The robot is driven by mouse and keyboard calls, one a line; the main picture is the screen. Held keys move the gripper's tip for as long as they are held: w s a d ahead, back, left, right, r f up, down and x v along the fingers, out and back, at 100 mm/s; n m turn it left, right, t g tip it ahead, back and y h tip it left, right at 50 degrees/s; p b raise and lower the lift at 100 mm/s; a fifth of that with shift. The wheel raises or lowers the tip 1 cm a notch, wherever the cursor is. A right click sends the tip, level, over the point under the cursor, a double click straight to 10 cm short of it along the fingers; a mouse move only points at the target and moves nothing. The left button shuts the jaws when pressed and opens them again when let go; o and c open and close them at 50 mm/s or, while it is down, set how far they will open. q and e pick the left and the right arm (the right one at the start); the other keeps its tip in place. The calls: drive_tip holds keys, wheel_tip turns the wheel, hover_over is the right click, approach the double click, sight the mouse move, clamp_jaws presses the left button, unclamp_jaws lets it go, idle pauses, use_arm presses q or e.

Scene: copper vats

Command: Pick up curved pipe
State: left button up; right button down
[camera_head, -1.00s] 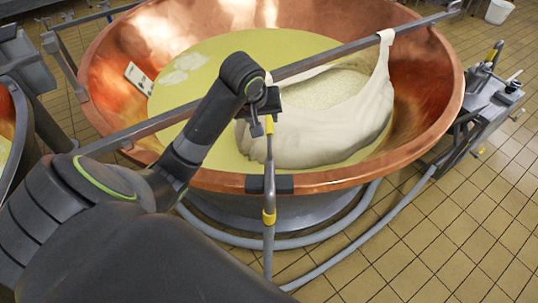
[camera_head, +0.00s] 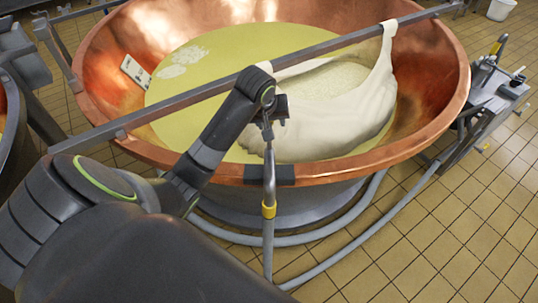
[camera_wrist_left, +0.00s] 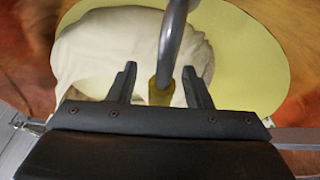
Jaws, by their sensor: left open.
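The curved pipe (camera_head: 269,183) is a grey metal tube with a yellow band, standing upright at the near rim of the copper vat. Its upper end is hidden by my left gripper (camera_head: 268,128). In the left wrist view the pipe (camera_wrist_left: 174,42) runs between the two dark fingers of the left gripper (camera_wrist_left: 160,78), with a yellow band close to the palm. The fingers are open, with a gap on each side of the pipe. My right gripper is not in view.
The copper vat (camera_head: 428,75) holds yellowish liquid and a white cloth (camera_head: 350,120) hung from a grey bar (camera_head: 335,46) across the top. Grey hoses (camera_head: 385,222) lie around its base. A metal stand (camera_head: 490,95) is at the right. Tiled floor is clear at the lower right.

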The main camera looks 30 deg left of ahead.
use_arm(q)
drive_tip(key=shift+f, duration=0.1)
drive_tip(key=shift+c, duration=0.2)
drive_tip(key=c, duration=0.9)
clamp_jaws()
drive_tip(key=shift+w, duration=0.1)
drive_tip(key=shift+r, duration=0.2)
wheel_tip(320, 180, up, 9)
drive_tip(key=shift+f+p, duration=0.1)
drive_tip(key=shift+p, duration=0.9)
drive_tip(key=shift+r+p, duration=0.35)
drive_tip(key=shift+r, duration=0.15)
